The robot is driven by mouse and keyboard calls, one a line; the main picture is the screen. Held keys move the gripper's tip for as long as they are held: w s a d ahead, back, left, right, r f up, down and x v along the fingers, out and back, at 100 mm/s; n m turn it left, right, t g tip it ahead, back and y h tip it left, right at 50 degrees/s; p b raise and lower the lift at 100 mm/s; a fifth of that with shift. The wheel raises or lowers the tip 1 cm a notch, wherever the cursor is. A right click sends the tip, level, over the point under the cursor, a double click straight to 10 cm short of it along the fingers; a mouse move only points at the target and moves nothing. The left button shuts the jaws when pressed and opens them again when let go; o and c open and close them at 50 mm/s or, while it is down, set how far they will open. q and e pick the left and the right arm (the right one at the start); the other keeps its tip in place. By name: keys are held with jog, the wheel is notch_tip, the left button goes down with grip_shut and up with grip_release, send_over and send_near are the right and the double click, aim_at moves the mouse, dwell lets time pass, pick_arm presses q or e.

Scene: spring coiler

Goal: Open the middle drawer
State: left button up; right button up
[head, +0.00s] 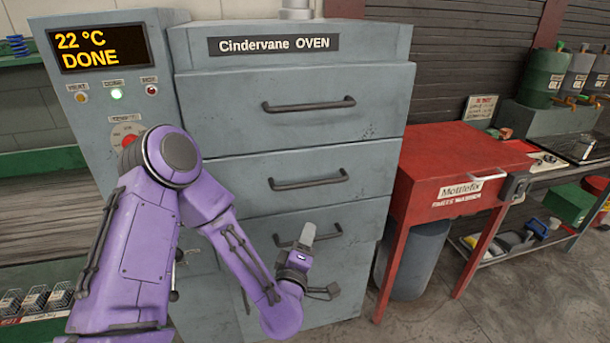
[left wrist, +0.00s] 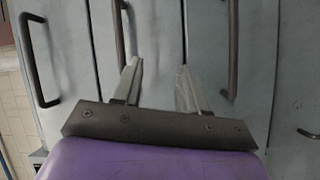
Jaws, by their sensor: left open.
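The grey oven cabinet (head: 230,95) has several stacked drawers with dark bar handles, all looking shut. The top drawer handle (head: 308,105) and second handle (head: 308,182) are clear. The third handle (head: 283,242) is partly hidden behind my left gripper (head: 308,234). With several drawers stacked, I cannot tell which one counts as the middle. In the left wrist view my left gripper (left wrist: 158,68) is open and empty. Its fingers point at the drawer fronts between the second handle (left wrist: 120,35) and third handle (left wrist: 232,50), with no visible grip on either. My right gripper is out of view.
A control panel (head: 102,60) reading "22 °C DONE" with a green light stands left of the drawers. A red table (head: 465,165) stands close on the right, with a grey bin (head: 415,262) under it. Open floor (head: 510,290) lies at the front right.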

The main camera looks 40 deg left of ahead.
aim_at(307, 185)
pick_arm(q)
notch_tip(307, 185, up, 6)
jog(key=w+a+n+y, duration=0.1)
jog(key=a+n+y, duration=0.1)
jog(key=n, duration=0.2)
jog(key=shift+t, duration=0.4)
jog(key=p+x, duration=0.4)
jog(key=x, duration=0.5)
jog(key=shift+w+a+r, duration=0.15)
jog(key=shift+a, duration=0.1)
jog(key=shift+w+a, duration=0.1)
jog(key=shift+w, duration=0.3)
grip_shut()
